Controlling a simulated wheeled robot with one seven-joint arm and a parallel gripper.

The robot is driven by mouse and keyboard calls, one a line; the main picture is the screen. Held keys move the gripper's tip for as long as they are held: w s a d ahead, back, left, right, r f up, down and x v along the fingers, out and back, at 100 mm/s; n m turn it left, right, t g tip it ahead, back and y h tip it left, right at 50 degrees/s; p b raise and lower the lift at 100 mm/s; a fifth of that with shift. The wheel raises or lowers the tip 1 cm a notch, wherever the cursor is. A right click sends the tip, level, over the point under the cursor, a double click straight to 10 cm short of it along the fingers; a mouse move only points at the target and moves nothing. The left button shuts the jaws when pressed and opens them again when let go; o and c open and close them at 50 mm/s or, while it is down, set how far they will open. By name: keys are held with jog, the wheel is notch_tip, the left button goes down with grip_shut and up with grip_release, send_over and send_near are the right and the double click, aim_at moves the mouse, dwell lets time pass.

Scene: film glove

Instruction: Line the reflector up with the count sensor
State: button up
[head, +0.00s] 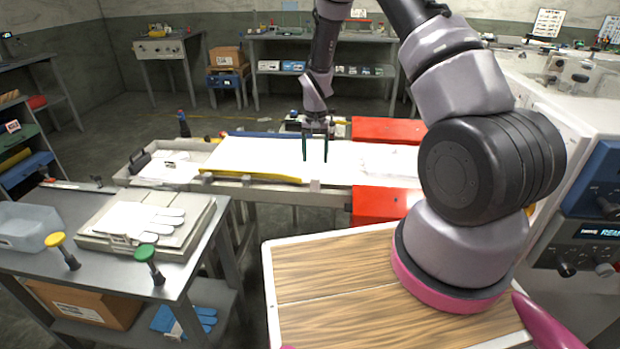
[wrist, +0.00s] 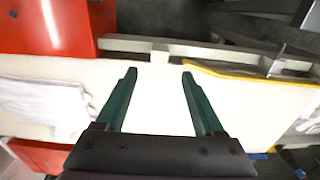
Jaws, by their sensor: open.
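My gripper (head: 315,158) hangs over the white belt of the conveyor (head: 250,155), its two green fingers apart and pointing down. In the wrist view the fingers (wrist: 159,76) are spread with only bare belt between them. A small pale block (head: 315,185) sits on the near rail, just in front of the gripper; a small bracket shows on the rail in the wrist view (wrist: 160,55). Small dark fittings (head: 294,122) stand at the belt's far edge behind the gripper. I cannot tell for sure which of these is the reflector or the count sensor.
Red housings (head: 385,130) flank the belt at the right. A yellow guide strip (head: 250,177) runs along the near left edge. Flat white gloves (head: 170,170) lie at the belt's left end. A bench with a glove tray (head: 190,235) stands at the front left.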

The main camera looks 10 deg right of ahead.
aim_at(315, 177)
notch_tip(315, 177, down, 10)
dwell(0.4)
grip_shut()
dwell(1.3)
